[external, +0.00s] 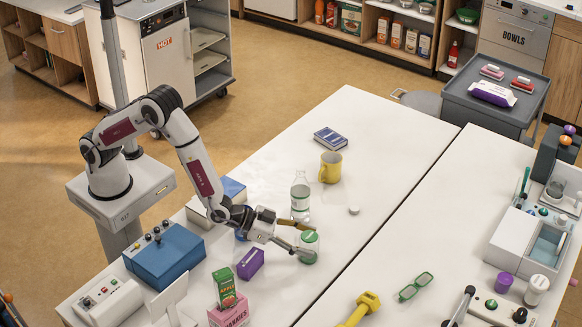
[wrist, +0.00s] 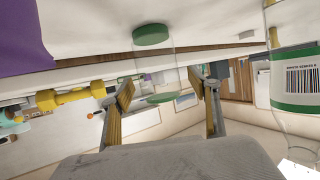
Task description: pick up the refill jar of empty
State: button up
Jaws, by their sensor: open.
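The refill jar (external: 310,238) is a small clear jar with green at both ends, standing on the white table; no contents show. In the wrist view the jar (wrist: 152,34) lies ahead, between the lines of the two fingers. My gripper (external: 298,238) is open and low over the table, its fingertips at the jar's left side. In the wrist view both fingers of my gripper (wrist: 161,88) stand apart with a gap between them. I cannot tell whether either finger touches the jar.
A clear bottle with a green and white label (external: 300,196) stands close behind the jar, and shows large at right in the wrist view (wrist: 295,85). A purple box (external: 250,263) is left of the gripper. A yellow mug (external: 330,167) stands farther back. Table right of the jar is clear.

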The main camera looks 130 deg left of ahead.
jog(key=shift+w+a+f, duration=0.25)
jog(key=shift+w+a, duration=0.05)
jog(key=shift+w, duration=0.15)
jog(key=c, duration=1.2)
